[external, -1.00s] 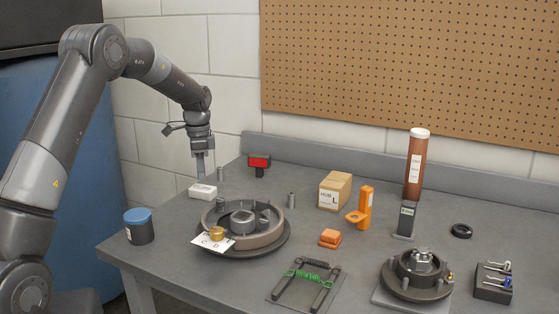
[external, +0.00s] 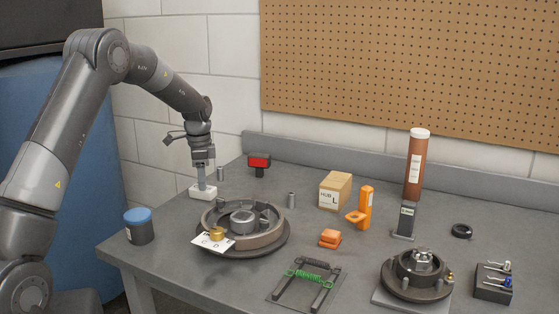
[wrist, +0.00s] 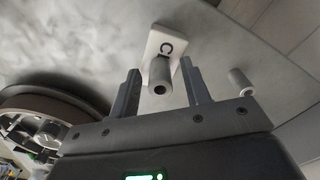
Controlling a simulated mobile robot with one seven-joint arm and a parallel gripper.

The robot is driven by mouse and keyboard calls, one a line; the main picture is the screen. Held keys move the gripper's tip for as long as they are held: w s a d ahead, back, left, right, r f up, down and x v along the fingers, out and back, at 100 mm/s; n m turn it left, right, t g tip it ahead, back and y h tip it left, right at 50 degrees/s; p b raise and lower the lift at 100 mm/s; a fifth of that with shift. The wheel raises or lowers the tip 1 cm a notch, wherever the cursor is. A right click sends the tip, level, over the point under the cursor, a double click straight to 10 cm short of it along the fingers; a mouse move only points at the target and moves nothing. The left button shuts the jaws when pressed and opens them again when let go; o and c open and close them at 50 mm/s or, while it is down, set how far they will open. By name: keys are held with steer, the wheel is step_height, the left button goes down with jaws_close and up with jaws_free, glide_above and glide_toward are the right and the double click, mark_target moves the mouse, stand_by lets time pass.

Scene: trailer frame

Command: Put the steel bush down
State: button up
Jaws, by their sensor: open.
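The steel bush (wrist: 159,80) is a short grey cylinder with a hole in its end. In the wrist view it stands on the white block marked C (wrist: 153,42), between my two fingers, with a visible gap on each side. My gripper (external: 202,184) is open and low over the white block, which also shows in the external view (external: 205,194) at the back left of the bench. In the external view the fingers hide the bush or cannot be told from it.
A similar grey cylinder (wrist: 240,84) stands right of the block, and another (external: 291,200) farther right. A dark round drum (external: 270,237) with a brass piece (external: 216,233) lies in front. A blue-lidded pot (external: 139,226) stands near the left edge. A red-faced item (external: 259,162) is behind.

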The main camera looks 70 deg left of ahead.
step_height(320, 180, up, 12)
steer(key=shift+r, duration=0.15)
stand_by(0.3)
steer(key=w+d+r+t, duration=0.1)
steer(key=d+r, duration=0.3)
steer(key=d, duration=0.6)
steer(key=w+d+r+y, duration=0.1)
steer(key=d+r, duration=0.4)
steer(key=d, duration=0.5)
steer(key=w+d+r+t, duration=0.1)
steer(key=d+r, duration=0.3)
steer(key=d, duration=0.6)
steer(key=s+d+f+t, duration=0.1)
steer(key=s+d+f, duration=0.1)
steer(key=s+d, duration=0.6)
steer(key=s+d+f+n+t+h, duration=0.1)
steer(key=s+d+t, duration=0.1)
steer(key=s+d, duration=0.7)
steer(key=d, duration=0.6)
steer(key=shift+f+t, duration=0.3)
steer(key=shift+f, duration=0.05)
